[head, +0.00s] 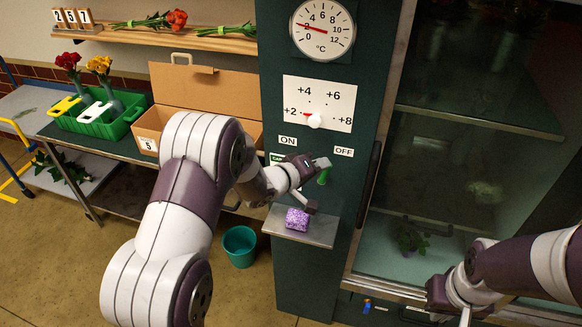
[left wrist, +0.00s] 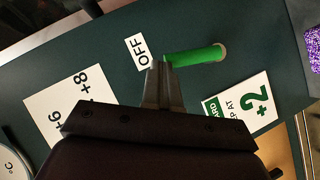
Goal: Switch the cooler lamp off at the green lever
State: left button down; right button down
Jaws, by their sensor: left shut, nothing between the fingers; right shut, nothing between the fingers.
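The green lever (head: 323,177) is on the dark green panel, below and between the ON label (head: 287,140) and the OFF label (head: 343,151). My left gripper (head: 318,165) is shut and empty at the lever, partly covering it. In the left wrist view the lever (left wrist: 195,55) has one end close to the OFF label (left wrist: 138,50). The left fingertips (left wrist: 162,72) are right beside that end; whether they touch it I cannot tell. My right gripper (head: 462,308) is shut and empty, low in front of the cooler (head: 450,190). The lamp itself is not visible.
A dial plate (head: 318,104) and a thermometer (head: 323,28) are above the lever. A purple block (head: 297,219) sits on a small shelf (head: 318,231) below. A cardboard box (head: 205,92) stands left.

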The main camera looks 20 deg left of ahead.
pick_arm(q)
jog(key=d, duration=0.1)
jog(key=d+m+y, duration=0.1)
jog(key=shift+d+f+m+y, duration=0.1)
jog(key=shift+d+m+y, duration=0.2)
jog(key=shift+d, duration=0.05)
jog(key=shift+w+d, duration=0.1)
jog(key=shift+d, duration=0.05)
dwell(0.6)
